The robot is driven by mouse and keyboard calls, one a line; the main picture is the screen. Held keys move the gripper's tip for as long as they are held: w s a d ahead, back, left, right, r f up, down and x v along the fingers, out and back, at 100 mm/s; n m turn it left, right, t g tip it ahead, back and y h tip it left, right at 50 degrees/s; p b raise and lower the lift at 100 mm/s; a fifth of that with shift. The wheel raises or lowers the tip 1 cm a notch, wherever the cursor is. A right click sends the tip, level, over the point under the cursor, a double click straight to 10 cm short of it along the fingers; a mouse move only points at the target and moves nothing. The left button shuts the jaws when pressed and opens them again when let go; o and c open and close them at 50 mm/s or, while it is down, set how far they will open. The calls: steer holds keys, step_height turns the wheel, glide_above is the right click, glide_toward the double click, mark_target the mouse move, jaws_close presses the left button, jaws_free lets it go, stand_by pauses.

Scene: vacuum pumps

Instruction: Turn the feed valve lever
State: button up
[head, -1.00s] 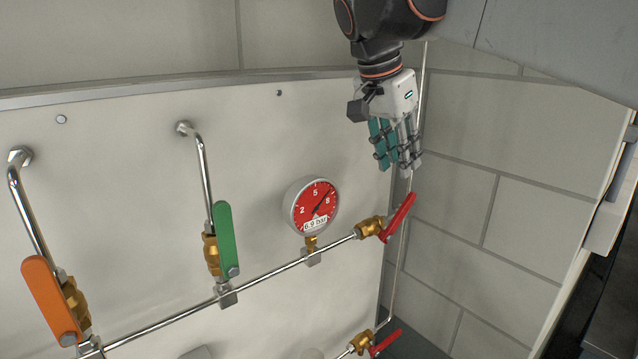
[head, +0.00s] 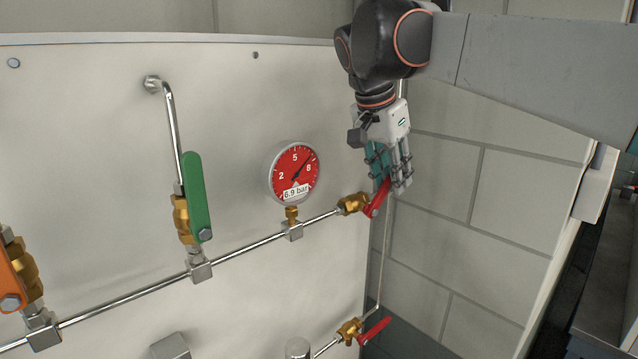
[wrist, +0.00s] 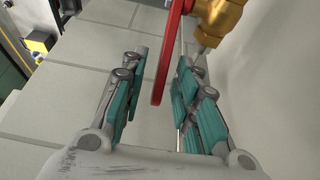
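A red lever (head: 374,206) sits on a brass valve (head: 352,203) at the right end of the upper pipe, tilted up to the right. My gripper (head: 391,179) points down over this lever's upper end. In the wrist view, the red lever (wrist: 159,88) stands between my open finger pairs, with a gap to the left fingers and a narrower one to the right fingers. The brass valve (wrist: 218,20) shows at the top right. A second red lever (head: 376,330) is lower down. No label marks which is the feed valve.
A red gauge (head: 295,172) showing 6.9 bar stands left of the upper red lever. A green lever (head: 196,195) and an orange lever (head: 10,285) are farther left on the panel (head: 90,120). A block wall (head: 515,205) is to the right.

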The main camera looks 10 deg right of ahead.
jaws_close()
steer(key=shift+w+d+f+g+y+p, duration=0.4)
steer(key=shift+d+f+g+y, duration=0.25)
steer(key=shift+y, duration=0.25)
steer(key=shift+w+d+f+g+y, duration=0.1)
steer(key=shift+w+f+g+y, duration=0.1)
steer(key=shift+f+g+y, duration=0.55)
steer(key=shift+r, duration=0.2)
jaws_free()
